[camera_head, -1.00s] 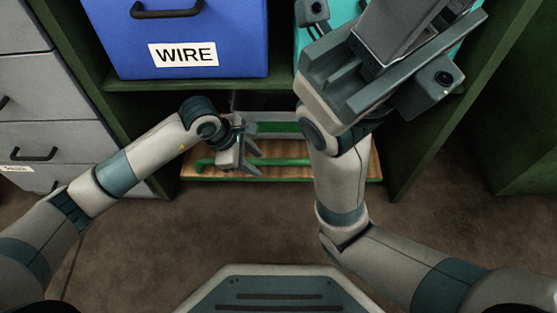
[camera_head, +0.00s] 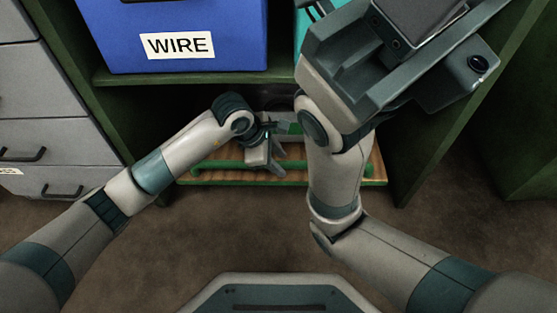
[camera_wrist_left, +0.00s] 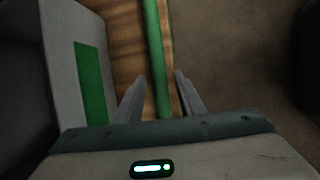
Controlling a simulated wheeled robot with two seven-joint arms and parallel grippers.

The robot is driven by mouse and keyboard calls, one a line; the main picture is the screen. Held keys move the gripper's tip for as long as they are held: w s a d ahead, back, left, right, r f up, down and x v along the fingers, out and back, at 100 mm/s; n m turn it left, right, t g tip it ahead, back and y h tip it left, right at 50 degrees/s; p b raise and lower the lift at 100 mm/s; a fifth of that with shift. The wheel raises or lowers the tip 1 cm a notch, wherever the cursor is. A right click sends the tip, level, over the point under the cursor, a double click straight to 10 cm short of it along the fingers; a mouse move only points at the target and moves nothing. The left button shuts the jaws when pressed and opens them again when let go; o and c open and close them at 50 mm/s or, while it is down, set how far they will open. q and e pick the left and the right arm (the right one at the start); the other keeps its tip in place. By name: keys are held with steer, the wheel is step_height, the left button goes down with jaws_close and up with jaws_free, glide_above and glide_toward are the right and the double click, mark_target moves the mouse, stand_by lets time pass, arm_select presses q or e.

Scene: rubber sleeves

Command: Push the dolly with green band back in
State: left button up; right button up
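The dolly (camera_head: 215,179) is a low wooden board with a green front edge and a green handle bar (camera_head: 208,168). It stands under the lower shelf of the dark green rack, its front showing. A grey box with a green band (camera_wrist_left: 92,85) rests on it; it shows in the left wrist view, mostly hidden behind my arm in the head view. My left gripper (camera_head: 273,168) is over the dolly's front. In the left wrist view, its two fingers (camera_wrist_left: 157,97) are apart, with the green bar (camera_wrist_left: 153,55) running between them. My right gripper's fingers are out of view.
A blue bin labelled WIRE (camera_head: 180,45) and a teal bin (camera_head: 305,25) stand on the shelf above. Grey drawers (camera_head: 55,140) are at the left. The green rack's right side panel (camera_head: 425,150) bounds the bay. The brown floor (camera_head: 240,235) in front is clear.

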arm_select(q)
jaws_close()
steer(key=shift+w, duration=0.95)
steer(key=shift+c, duration=0.2)
jaws_free()
steer(key=shift+w, duration=0.1)
steer(key=shift+o, duration=1.1)
steer(key=shift+r, duration=0.1)
